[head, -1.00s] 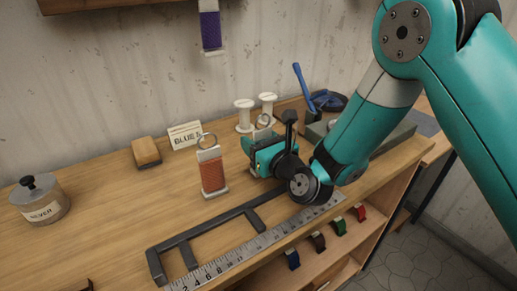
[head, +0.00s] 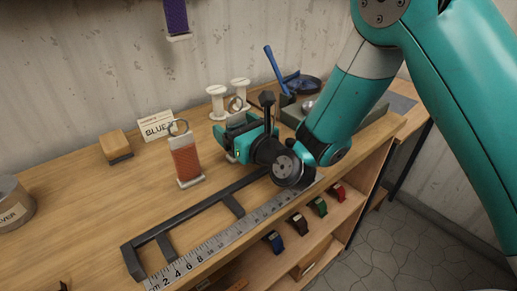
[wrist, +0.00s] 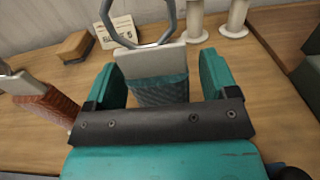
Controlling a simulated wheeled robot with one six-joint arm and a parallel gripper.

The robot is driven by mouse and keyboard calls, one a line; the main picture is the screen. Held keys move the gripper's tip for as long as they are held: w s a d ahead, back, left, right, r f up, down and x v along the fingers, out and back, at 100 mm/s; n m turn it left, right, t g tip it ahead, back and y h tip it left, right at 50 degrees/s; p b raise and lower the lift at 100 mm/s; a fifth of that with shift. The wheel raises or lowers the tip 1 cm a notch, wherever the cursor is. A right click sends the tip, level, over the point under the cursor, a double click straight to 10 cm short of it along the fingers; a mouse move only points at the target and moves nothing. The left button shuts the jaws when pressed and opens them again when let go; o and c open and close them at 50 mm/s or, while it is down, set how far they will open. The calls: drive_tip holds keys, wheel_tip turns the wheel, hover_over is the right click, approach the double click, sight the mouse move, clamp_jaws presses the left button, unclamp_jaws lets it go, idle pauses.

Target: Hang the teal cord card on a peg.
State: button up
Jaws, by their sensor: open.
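The teal cord card (wrist: 160,88) has a pale top bar and a grey metal ring (wrist: 142,43). It stands upright on the bench between the two fingers of my gripper (wrist: 160,70) in the wrist view. The jaws are open, with a narrow gap beside the card. In the head view my gripper (head: 240,132) hides most of the card; its ring (head: 236,103) shows above. A purple cord card (head: 176,16) hangs on the wall at the top. Its peg is out of the frame.
An orange cord card (head: 185,162) stands left of my gripper. White spools (head: 217,101) stand behind it. A wooden block (head: 115,145), a label card (head: 156,126), a black frame (head: 180,222) and a ruler (head: 215,244) share the bench (head: 75,215). Small coloured rolls (head: 320,206) sit on the lower shelf.

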drive_tip(key=b+v, duration=0.9)
drive_tip(key=shift+s+d+f, duration=0.1)
drive_tip(key=shift+s, duration=0.2)
drive_tip(key=shift+s+d+b, duration=0.35)
drive_tip(key=shift+b, duration=0.05)
